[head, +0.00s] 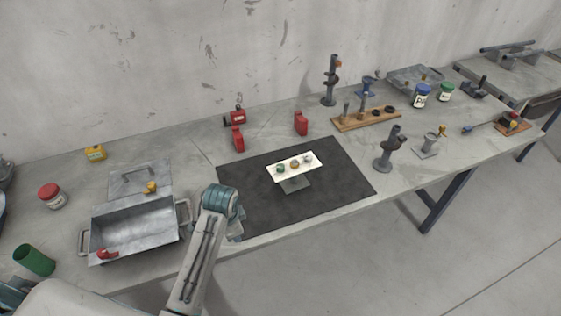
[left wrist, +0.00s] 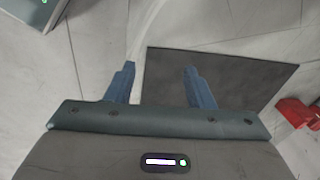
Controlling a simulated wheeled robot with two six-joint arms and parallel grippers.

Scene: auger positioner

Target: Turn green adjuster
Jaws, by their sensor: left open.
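A small white panel (head: 310,170) is tilted on a grey stand over the black mat in the head view. A green adjuster (head: 281,168) is at its left end, beside an orange one (head: 294,163) and a grey one (head: 308,158). My left gripper (head: 238,226) is near the mat's front left corner, left of and apart from the panel, and mostly hidden by its wrist. The left wrist view shows its two blue fingers (left wrist: 159,67) apart and empty. I cannot make out the green adjuster there. My right gripper is not in view.
The black mat (head: 240,185) is clear around the stand. A metal bin (head: 135,232) stands left of my arm. Red containers (head: 300,123) stand behind the mat. A dark grey upright holder (head: 388,150) stands to its right.

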